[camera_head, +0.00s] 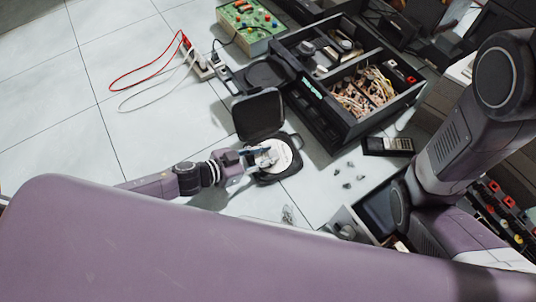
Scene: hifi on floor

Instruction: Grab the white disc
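The white disc (281,155) lies in a small black player (263,179) on the tiled floor. The player's black lid (258,114) stands open behind it. My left gripper (267,156) comes in from the left and its fingertips are over the left part of the disc, hiding some of it. The fingers are too small in the picture to tell whether they are open, shut, or touching the disc. My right arm shows at the right, but I cannot make out its gripper.
A black open box (315,112) with wires and parts stands behind the player. A remote-like device (388,146) and small bits (347,185) lie to the right. A power strip (202,66) with red and white cables and a green board (247,20) are at the back. Floor at left is clear.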

